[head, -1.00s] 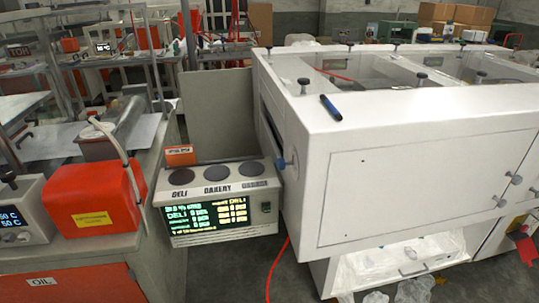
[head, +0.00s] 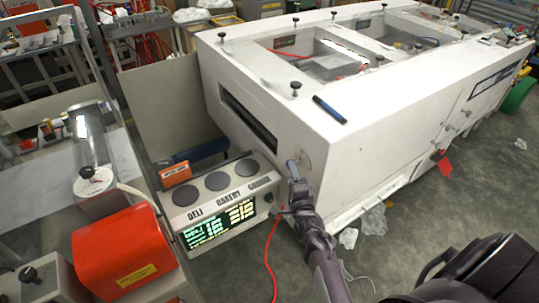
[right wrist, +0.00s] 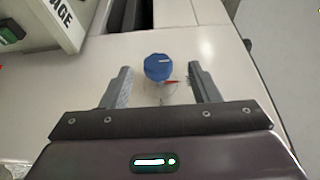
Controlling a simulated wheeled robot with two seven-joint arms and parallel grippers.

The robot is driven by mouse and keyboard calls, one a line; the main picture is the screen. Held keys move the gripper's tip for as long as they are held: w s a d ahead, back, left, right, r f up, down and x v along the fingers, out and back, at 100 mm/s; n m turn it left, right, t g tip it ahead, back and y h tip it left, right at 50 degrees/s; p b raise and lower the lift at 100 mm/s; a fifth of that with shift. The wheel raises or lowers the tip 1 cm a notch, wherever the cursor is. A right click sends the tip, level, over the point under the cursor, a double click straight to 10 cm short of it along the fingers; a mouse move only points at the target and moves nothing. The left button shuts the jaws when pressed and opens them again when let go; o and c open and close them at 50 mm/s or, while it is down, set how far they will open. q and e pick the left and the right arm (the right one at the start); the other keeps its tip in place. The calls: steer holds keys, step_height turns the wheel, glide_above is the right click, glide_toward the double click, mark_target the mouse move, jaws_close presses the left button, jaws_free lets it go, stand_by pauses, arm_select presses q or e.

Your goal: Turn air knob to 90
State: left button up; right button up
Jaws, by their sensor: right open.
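The air knob (right wrist: 158,67) is a blue knob on the white side panel of the big machine, with a light pointer mark on its face and a small red mark beside it. In the head view the knob (head: 292,167) shows just past my right gripper (head: 297,182). In the right wrist view my right gripper (right wrist: 160,88) is open, with one finger on each side below the knob. The knob lies ahead, between the lines of the fingers, and I see no contact. My left gripper is not in view.
A red box (head: 122,252) sits on the left bench. A blue pen (head: 329,109) lies on the white machine top (head: 375,100). A red hose (head: 269,262) hangs below.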

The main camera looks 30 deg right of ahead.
steer(key=w+d, duration=0.2)
steer(key=w, duration=0.1)
steer(key=shift+d+p, duration=0.3)
steer(key=shift+p, duration=0.1)
steer(key=w, duration=0.3)
steer(key=shift+f, duration=0.15)
steer(key=shift+w+d, duration=0.25)
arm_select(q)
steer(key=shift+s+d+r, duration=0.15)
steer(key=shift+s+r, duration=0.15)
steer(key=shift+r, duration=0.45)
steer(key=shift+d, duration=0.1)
arm_select(e)
steer(key=c, duration=1)
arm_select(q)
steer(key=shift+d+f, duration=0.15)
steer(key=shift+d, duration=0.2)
arm_select(e)
steer(key=shift+o, duration=0.2)
steer(key=shift+f, duration=0.1)
